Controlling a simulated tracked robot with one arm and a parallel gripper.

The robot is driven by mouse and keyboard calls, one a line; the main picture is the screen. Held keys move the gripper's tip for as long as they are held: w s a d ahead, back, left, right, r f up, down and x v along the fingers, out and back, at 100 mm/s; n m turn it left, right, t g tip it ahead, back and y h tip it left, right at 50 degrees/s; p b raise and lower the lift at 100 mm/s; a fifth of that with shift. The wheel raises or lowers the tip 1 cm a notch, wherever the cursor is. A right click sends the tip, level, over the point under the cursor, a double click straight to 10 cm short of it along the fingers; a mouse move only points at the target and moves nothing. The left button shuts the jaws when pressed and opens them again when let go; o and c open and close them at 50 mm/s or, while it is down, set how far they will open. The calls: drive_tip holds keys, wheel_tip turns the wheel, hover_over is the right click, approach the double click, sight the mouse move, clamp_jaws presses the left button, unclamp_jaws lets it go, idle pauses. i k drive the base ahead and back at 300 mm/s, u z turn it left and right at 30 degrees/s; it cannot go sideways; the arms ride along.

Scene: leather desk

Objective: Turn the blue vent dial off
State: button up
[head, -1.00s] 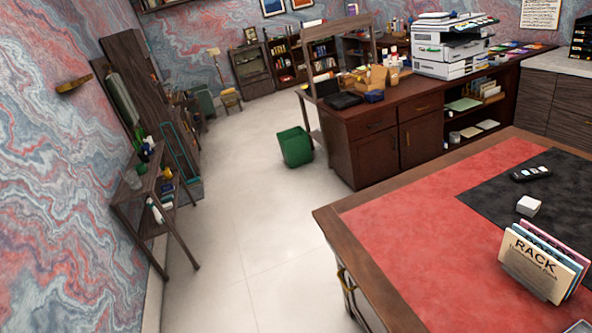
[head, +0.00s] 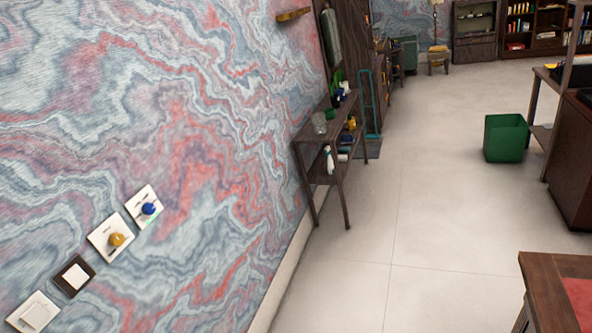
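The blue vent dial (head: 149,208) is a round blue knob on a white wall plate, at the lower left of the head view. It is the farthest of a slanting row of wall fittings on the marbled wall. Its setting is too small to read. My gripper is not in view, so I cannot see whether it is open or shut.
Beside the blue dial are a yellow dial (head: 116,240), a dark-framed switch (head: 74,276) and a white switch (head: 35,312). A narrow shelf table (head: 345,190) stands along the wall ahead. A green bin (head: 505,138) and a desk corner (head: 548,285) are right. The floor between is clear.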

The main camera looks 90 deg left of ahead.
sight(148, 208)
drive_tip(key=u, duration=0.9)
drive_tip(key=i, duration=0.15)
drive_tip(key=u, duration=2.2)
drive_tip(key=k, duration=0.85)
drive_tip(key=u, duration=0.2)
drive_tip(key=i, duration=0.85)
drive_tip(key=z, duration=0.05)
